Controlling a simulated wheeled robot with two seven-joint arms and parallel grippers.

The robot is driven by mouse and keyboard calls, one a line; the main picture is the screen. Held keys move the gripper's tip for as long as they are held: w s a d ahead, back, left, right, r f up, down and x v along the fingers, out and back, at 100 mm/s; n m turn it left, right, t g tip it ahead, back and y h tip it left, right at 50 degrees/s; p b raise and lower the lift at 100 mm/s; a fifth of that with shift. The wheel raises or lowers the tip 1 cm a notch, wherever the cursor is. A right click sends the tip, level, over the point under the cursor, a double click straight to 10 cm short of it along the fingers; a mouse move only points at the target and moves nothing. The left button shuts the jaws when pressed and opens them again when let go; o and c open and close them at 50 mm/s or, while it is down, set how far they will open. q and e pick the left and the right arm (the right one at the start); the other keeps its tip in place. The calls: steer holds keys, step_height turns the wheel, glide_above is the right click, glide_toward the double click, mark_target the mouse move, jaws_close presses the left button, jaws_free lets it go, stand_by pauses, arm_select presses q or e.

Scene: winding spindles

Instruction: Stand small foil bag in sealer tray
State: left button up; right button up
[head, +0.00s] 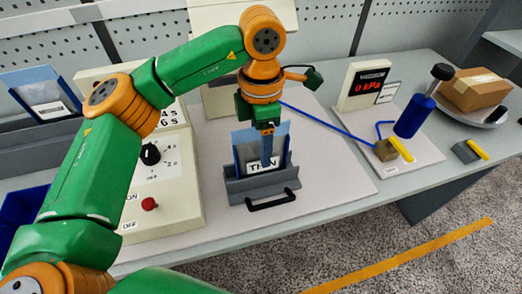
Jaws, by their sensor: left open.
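A small bluish-grey bag with dark blue edges (244,150) stands upright in the grey sealer tray (240,190). A white label on its lower front is partly covered by my finger. The tray has a black handle at its front. My left gripper (267,160) reaches down from above, directly at the bag. Its jaws are open, with a finger in front of the bag's face; I cannot tell whether it touches. The far finger is hidden. My right gripper is not in view.
A control box with a dial and red button (149,204) stands left of the tray. A blue holder with a labelled pouch (40,85) is at far left. A pressure display reading 0 kPa (365,84), a blue cylinder (414,117) and a cardboard box (476,90) stand right.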

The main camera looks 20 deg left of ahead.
arm_select(q)
step_height(320, 180, up, 4)
steer(key=shift+r, duration=0.2)
stand_by(0.3)
